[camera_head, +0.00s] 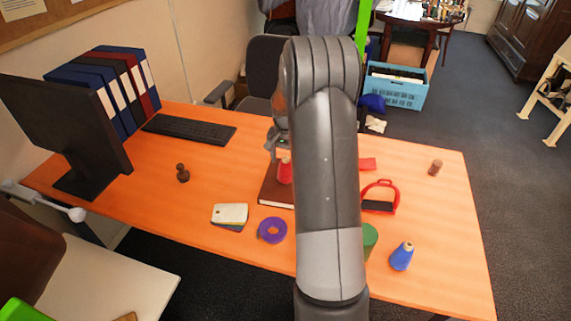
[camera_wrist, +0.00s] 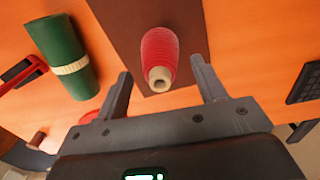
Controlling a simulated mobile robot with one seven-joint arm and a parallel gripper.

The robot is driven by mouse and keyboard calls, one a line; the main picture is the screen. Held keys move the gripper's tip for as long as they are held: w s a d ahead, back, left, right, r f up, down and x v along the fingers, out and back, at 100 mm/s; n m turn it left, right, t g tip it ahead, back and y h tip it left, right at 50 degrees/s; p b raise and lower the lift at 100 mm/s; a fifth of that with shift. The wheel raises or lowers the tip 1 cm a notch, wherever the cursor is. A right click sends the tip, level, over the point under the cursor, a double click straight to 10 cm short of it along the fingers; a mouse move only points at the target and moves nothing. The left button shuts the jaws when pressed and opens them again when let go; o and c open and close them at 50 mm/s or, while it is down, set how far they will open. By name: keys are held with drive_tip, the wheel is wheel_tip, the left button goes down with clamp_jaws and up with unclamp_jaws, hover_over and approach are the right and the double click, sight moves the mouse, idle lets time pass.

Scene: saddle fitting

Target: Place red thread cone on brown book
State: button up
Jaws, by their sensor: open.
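The red thread cone (camera_head: 285,172) stands on the brown book (camera_head: 270,195), partly hidden behind my arm in the head view. In the wrist view the red thread cone (camera_wrist: 160,50) is over the brown book (camera_wrist: 125,18), its narrow pale tip toward the camera. My gripper (camera_wrist: 161,68) is open, with one finger on each side of the cone's tip end and visible gaps between. In the head view my gripper (camera_head: 273,142) is mostly hidden by my arm, just above the cone.
A green cylinder (camera_wrist: 65,52) with a pale band lies left of the book in the wrist view. A blue thread cone (camera_head: 401,256), a red stirrup (camera_head: 380,197), a purple tape roll (camera_head: 272,230), a stamp (camera_head: 182,173) and a keyboard (camera_head: 188,128) are on the orange table (camera_head: 440,220).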

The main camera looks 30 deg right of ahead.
wheel_tip(320, 180, up, 9)
drive_tip(key=s+a+r+n+t, duration=0.3)
drive_tip(key=s+a+r+n, duration=0.1)
drive_tip(key=s+a+r, duration=0.9)
drive_tip(key=s+a+r+n+t, duration=0.1)
drive_tip(key=s+a, duration=0.3)
drive_tip(key=s, duration=0.4)
drive_tip(key=s+a+n+t, duration=0.1)
drive_tip(key=s+a+n, duration=0.3)
drive_tip(key=s, duration=0.5)
drive_tip(key=shift+s+r+t, duration=0.2)
drive_tip(key=shift+r+t, duration=0.1)
drive_tip(key=shift+r, duration=0.05)
